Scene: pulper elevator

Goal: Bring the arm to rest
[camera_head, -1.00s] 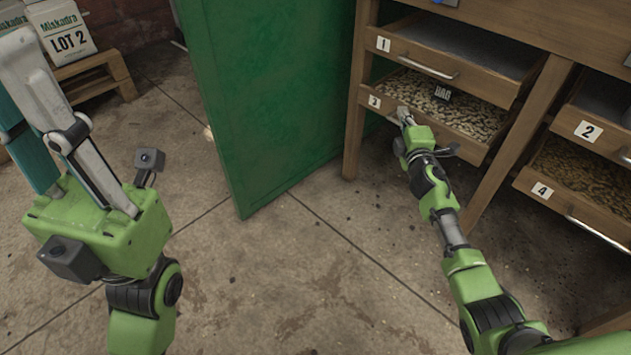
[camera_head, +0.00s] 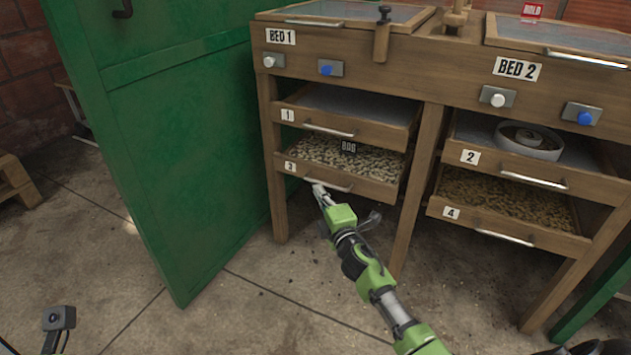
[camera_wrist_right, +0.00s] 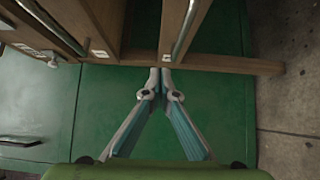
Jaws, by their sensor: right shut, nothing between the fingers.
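My right arm reaches from the lower right to the wooden drying cabinet. Its gripper (camera_head: 317,186) is in front of drawer 3 (camera_head: 376,191), close to the left end of that drawer's metal handle (camera_head: 336,186); I cannot tell whether it touches. In the right wrist view the two fingers meet at their tips (camera_wrist_right: 160,72) with nothing between them, beside the wooden frame (camera_wrist_right: 215,65). Of my left arm only a small camera part shows at the lower left of the head view; its gripper fingers are out of sight.
A green door (camera_head: 165,150) stands left of the cabinet. Drawer 1 (camera_head: 350,131) is above drawer 3; both stick out. Drawers 2 (camera_head: 520,172) and 4 (camera_head: 490,222) are to the right, and a round white container (camera_head: 528,150) sits in drawer 2. The floor (camera_head: 230,310) in front is clear.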

